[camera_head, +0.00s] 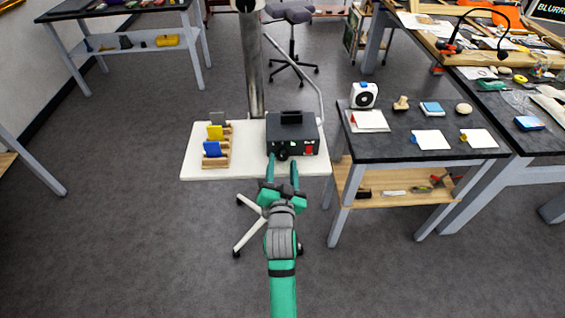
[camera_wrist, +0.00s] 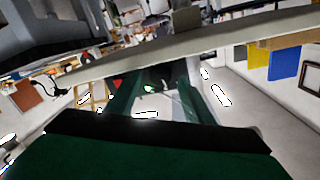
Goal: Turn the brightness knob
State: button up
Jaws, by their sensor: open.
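The black box (camera_head: 292,128) stands on the right part of a white tabletop (camera_head: 252,170), its front facing me. A round dark knob (camera_head: 282,153) with a small green-white mark is low on the front, left of a red switch (camera_head: 309,150). My gripper (camera_head: 282,170) is open, its green fingers pointing at the knob, one to each side of it. In the wrist view, which looks upside down, the box front (camera_wrist: 157,74) and the knob's pale mark (camera_wrist: 148,88) show between the fingers (camera_wrist: 163,92). I cannot tell whether the fingers touch the knob.
A wooden rack (camera_head: 228,160) with blue, yellow and grey cards stands left on the white tabletop. A metal post (camera_head: 253,65) rises behind. A dark-topped table (camera_head: 395,140) with a camera-like device, stamp and papers stands close at the right. Floor to the left is clear.

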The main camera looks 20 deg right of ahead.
jog(key=v, duration=0.9)
jog(key=shift+s, duration=0.35)
jog(key=shift+w+a, duration=0.1)
jog(key=shift+a, duration=0.05)
